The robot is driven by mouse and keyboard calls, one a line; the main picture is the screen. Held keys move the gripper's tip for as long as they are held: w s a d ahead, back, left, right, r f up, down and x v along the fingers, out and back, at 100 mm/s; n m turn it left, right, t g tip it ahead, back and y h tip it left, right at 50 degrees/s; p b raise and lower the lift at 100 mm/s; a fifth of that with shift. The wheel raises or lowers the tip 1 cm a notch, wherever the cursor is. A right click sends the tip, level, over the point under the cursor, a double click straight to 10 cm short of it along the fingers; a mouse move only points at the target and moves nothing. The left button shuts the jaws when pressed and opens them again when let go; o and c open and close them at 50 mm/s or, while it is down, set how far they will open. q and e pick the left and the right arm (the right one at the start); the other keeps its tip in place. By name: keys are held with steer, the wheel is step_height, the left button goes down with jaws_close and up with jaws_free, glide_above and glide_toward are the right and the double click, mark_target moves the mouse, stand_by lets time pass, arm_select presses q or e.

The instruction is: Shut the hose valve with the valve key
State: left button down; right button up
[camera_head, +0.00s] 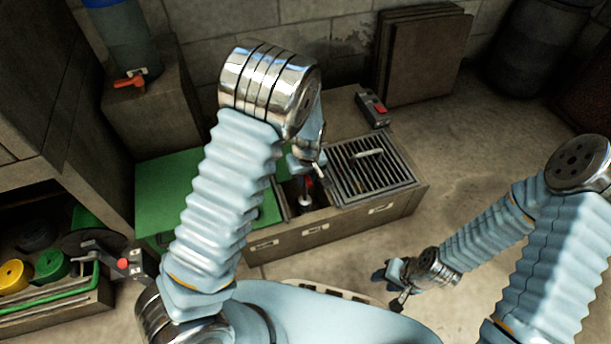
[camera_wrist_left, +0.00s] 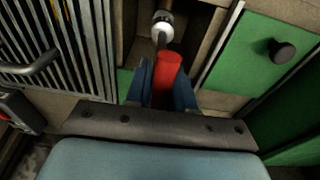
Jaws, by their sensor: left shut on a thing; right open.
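My left gripper (camera_head: 306,172) is over the open compartment (camera_head: 322,203) of the low box. It is shut on the red handle of the valve key (camera_wrist_left: 168,72), which also shows in the head view (camera_head: 309,183). A metal shaft runs from the handle down to a round whitish metal piece (camera_wrist_left: 162,27) inside the compartment. I cannot tell whether that piece belongs to the key or the hose valve, or whether they are engaged. My right gripper (camera_head: 398,285) is open and empty, low in front of the box, away from it.
A slatted grate (camera_head: 372,172) with a handle covers the box's right part. A green lid (camera_head: 170,190) lies left. A grey-and-red device (camera_head: 372,108) sits behind the grate. A shelf with yellow and green rolls (camera_head: 48,265) stands at lower left. Floor at right is clear.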

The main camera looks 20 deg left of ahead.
arm_select(q)
steer(key=shift+f, duration=0.4)
steer(key=shift+w+a+m+g+h+b, duration=0.15)
steer(key=shift+m+h, duration=0.2)
steer(key=shift+m, duration=3.1)
steer(key=shift+s+a+m+g+h+b, duration=0.1)
steer(key=shift+m+g+h, duration=0.15)
steer(key=shift+m, duration=3.25)
steer(key=shift+w+a+m+g+h+b, duration=0.15)
steer(key=shift+m+h, duration=0.25)
steer(key=shift+m, duration=3.05)
steer(key=shift+s, duration=0.1)
steer(key=shift+r, duration=0.1)
